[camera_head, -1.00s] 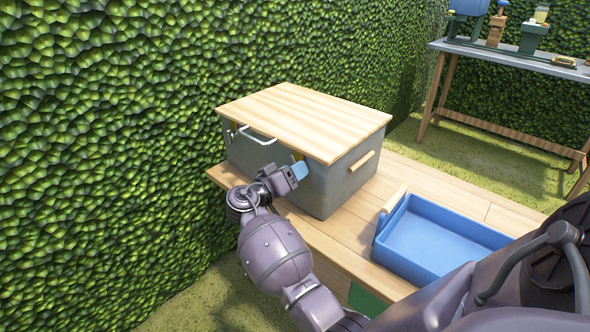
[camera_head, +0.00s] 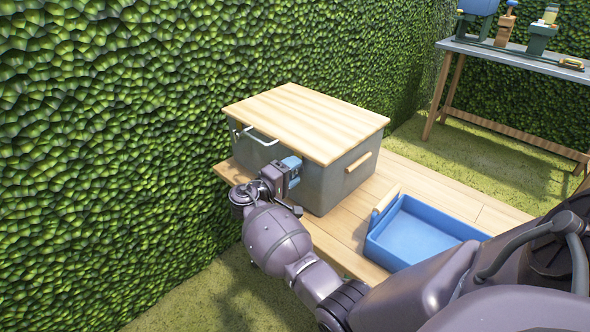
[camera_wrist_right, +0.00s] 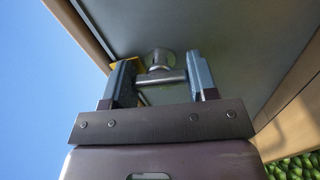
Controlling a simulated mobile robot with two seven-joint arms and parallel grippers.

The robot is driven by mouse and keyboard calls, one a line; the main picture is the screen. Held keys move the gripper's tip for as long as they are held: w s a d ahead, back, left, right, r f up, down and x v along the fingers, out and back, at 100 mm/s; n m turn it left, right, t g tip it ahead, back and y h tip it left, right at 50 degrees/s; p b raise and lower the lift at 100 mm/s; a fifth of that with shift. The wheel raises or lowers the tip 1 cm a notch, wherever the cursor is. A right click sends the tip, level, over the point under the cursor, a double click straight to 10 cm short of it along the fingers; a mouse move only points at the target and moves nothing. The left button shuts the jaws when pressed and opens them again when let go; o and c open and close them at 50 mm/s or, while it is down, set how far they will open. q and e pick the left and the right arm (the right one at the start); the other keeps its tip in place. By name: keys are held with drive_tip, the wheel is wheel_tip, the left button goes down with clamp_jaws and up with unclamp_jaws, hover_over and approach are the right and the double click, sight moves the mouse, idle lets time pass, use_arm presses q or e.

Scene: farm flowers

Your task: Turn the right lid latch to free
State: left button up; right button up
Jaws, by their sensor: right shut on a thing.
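A grey box (camera_head: 325,190) with a wooden lid (camera_head: 306,120) stands on the wooden bench. My right gripper (camera_head: 291,168) is at the box's front face, below the lid edge, near the right corner. In the right wrist view, the gripper (camera_wrist_right: 160,80) has its two blue fingers on either side of the right lid latch (camera_wrist_right: 160,75), a metal T-shaped piece on the grey wall. It is shut on the latch's crossbar. A yellow piece (camera_wrist_right: 128,64) shows behind the left finger. In the head view the gripper hides the latch. My left gripper is not in view.
A metal handle (camera_head: 262,137) is on the box's front, and a wooden handle (camera_head: 358,162) on its right side. A blue tray (camera_head: 415,232) sits on the bench (camera_head: 335,228) to the right. A green hedge stands close on the left.

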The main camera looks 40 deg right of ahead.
drive_tip(key=shift+n, duration=0.5)
drive_tip(key=o, duration=0.9)
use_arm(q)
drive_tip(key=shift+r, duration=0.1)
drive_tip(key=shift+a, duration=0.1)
